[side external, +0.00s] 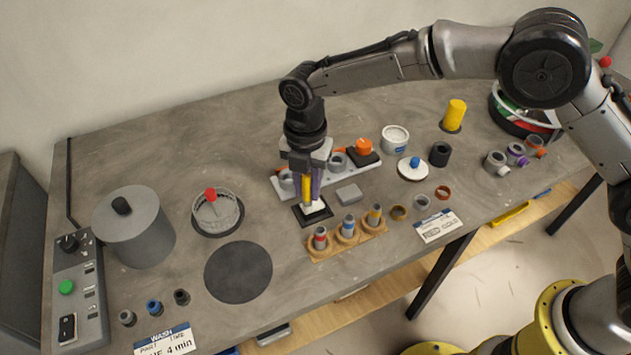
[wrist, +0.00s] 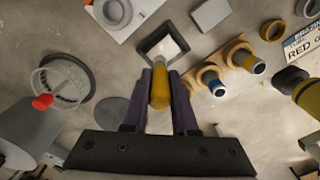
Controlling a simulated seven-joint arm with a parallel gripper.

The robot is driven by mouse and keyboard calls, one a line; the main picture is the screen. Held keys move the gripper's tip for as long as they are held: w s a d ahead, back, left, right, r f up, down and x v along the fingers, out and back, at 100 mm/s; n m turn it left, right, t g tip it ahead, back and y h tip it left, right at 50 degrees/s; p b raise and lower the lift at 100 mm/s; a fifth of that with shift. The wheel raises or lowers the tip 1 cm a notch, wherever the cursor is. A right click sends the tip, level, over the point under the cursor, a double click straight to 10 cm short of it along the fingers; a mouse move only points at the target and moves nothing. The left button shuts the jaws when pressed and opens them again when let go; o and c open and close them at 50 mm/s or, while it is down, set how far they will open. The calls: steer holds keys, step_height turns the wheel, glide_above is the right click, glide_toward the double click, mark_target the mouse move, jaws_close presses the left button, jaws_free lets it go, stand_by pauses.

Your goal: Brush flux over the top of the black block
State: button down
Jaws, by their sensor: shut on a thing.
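My gripper (side external: 308,192) is shut on a yellow-handled brush (side external: 307,186) and holds it roughly upright, pointing down. In the wrist view the brush handle (wrist: 160,90) sits between the two purple fingers of my gripper (wrist: 160,75). Beneath it lies a black square piece (side external: 326,214) with a pale area inside its dark border; it also shows in the wrist view (wrist: 146,47). The brush's lower end is over this piece, but I cannot tell whether it touches. Another black block with an orange top (side external: 366,157) stands behind, on the pale strip.
A wooden rack (side external: 322,252) with several colour-banded pieces stands close in front. A grey block (side external: 349,194) lies to the right. A pale strip (side external: 283,190) with grey rings is behind. A grey pot (side external: 143,232), clear dish (side external: 229,217) and dark disc (side external: 238,272) are left.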

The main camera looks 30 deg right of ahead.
steer(key=shift+d, duration=1.35)
steer(key=shift+w+a, duration=0.4)
steer(key=shift+a, duration=0.35)
steer(key=shift+w+a, duration=0.4)
steer(key=shift+a, duration=0.35)
steer(key=shift+d, duration=1.45)
steer(key=shift+a, duration=1.45)
steer(key=d, duration=0.3)
steer(key=shift+d, duration=0.15)
step_height(320, 180, up, 8)
